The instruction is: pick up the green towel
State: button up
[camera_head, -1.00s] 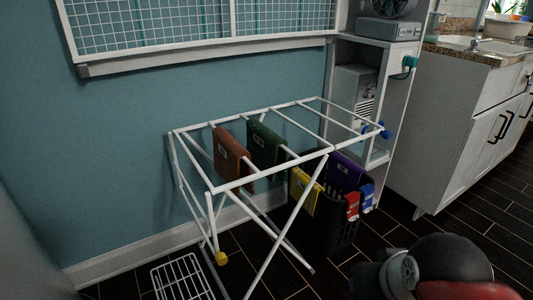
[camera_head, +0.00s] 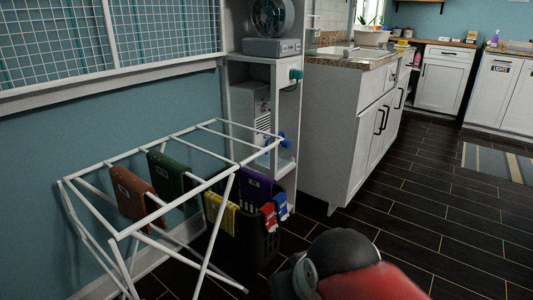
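The green towel (camera_head: 168,178) hangs folded over a bar of the white drying rack (camera_head: 92,165). It is between a brown towel (camera_head: 131,192) on its left and a yellow towel (camera_head: 221,214) on its right. A small pale label shows on its front. Its lower part shows below the rack's front bar. A dark and red part of my arm shows at the bottom, right of the rack and apart from the towels. My gripper is not visible in this view.
A white shelf unit (camera_head: 286,122) and a sink cabinet (camera_head: 338,125) stand behind. Open dark floor (camera_head: 430,215) lies to the right.

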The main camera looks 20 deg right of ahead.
aim_at(169, 181)
jog(key=i+l+u, duration=0.35)
jog(key=i, duration=0.25)
jog(key=i+l+u, duration=0.3)
jog(key=i+l, duration=0.25)
